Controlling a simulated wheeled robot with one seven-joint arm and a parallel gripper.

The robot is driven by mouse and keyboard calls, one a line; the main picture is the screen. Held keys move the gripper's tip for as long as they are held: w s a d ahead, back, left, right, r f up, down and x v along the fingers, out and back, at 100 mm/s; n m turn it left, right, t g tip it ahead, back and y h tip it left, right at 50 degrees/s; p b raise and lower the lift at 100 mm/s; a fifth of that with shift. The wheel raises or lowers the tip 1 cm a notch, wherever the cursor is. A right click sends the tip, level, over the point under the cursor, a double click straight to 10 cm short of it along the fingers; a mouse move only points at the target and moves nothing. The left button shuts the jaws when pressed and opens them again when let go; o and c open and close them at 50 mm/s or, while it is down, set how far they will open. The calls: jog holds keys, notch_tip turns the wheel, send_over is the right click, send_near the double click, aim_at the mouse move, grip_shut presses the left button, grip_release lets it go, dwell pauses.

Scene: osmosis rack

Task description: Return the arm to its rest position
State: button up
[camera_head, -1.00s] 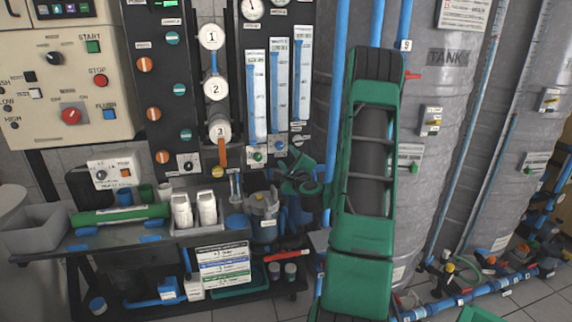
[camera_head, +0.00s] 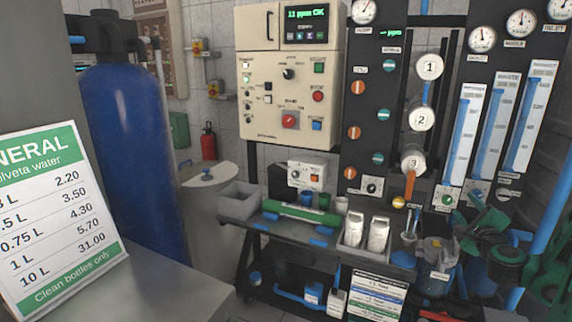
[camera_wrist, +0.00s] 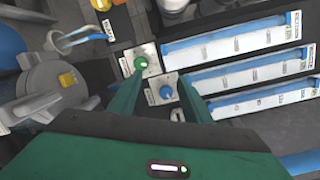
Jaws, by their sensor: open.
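My arm (camera_head: 548,283), green and black, shows at the lower right edge of the head view, mostly cut off by the frame. My gripper (camera_wrist: 162,78) is open and empty in the wrist view, its two green fingers apart. The fingers point toward the flow-meter panel, near a green knob (camera_wrist: 141,63) and a blue knob (camera_wrist: 166,92). I cannot tell the exact gap to the panel. In the head view the fingertips are hard to make out among the dark wrist parts.
A cart (camera_head: 268,236) with a grey bin (camera_head: 239,203) and white bottles (camera_head: 378,233) stands below the control box (camera_head: 288,95). A grey counter (camera_head: 185,285) with a price sign (camera_head: 58,215) is at near left. A blue tank (camera_head: 130,150) stands behind it.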

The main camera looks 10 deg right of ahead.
jog(key=s+a+f+n+g+y, duration=0.15)
jog(key=a+n+y, duration=0.25)
jog(key=a+n, duration=0.4)
jog(key=a+f+n+g+y, duration=0.25)
jog(key=a+n+y, duration=0.35)
jog(key=a, duration=0.5)
jog(key=s+a+r+n+g+h, duration=0.1)
jog(key=s+n+g, duration=0.2)
jog(key=s, duration=1.4)
jog(key=s+a+r+n+g+h, duration=0.1)
jog(key=s+n+g+h, duration=0.1)
jog(key=s+g, duration=0.7)
jog(key=s+n, duration=0.1)
jog(key=s, duration=0.6)
jog(key=shift+s+n+g, duration=0.4)
jog(key=shift+w+f, duration=0.2)
jog(key=shift+w, duration=0.45)
